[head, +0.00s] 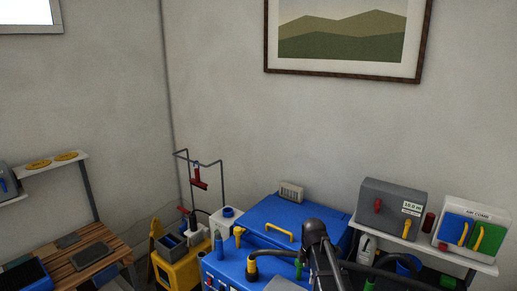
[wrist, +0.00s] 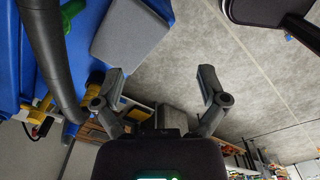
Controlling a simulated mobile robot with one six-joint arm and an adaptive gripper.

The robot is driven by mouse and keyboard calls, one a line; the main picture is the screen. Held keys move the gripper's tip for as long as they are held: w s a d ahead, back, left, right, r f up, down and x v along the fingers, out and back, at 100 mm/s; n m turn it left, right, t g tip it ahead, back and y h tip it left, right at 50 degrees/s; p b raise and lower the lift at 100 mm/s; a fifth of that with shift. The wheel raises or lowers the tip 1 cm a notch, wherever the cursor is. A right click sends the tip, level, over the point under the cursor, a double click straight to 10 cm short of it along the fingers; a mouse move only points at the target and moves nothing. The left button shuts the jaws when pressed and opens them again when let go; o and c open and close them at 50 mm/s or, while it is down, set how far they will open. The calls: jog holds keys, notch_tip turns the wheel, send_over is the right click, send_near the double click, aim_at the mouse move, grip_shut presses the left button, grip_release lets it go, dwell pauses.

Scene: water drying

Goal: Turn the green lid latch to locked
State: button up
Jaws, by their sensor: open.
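The blue machine (head: 232,268) has a blue lid (head: 290,212) with a yellow handle, and the lid looks shut. A small green part (head: 298,268), likely the lid latch, shows at the machine's front beside my dark arm. I cannot tell its turn position. In the wrist view the blue machine (wrist: 88,50) fills the left side, with small green parts at its edge; I cannot tell which is the latch. My gripper (wrist: 161,80) is open and empty, its two fingers apart over grey floor, touching nothing visible.
A yellow unit (head: 178,270) and a red-handled item on a stand (head: 199,178) are left of the machine. A shelf (head: 395,239) at right holds a grey box (head: 388,205) and a blue-green panel. A wooden bench (head: 112,247) stands at far left.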

jog(key=s+f+m+b, duration=0.4)
jog(key=s+m, duration=0.3)
jog(key=m, duration=0.2)
jog(key=s+f+m+b, duration=0.5)
jog(key=s+m, duration=0.3)
jog(key=m, duration=0.2)
jog(key=shift+s+f+b, duration=0.25)
jog(key=shift+f+b, duration=0.05)
jog(key=shift+f, duration=0.05)
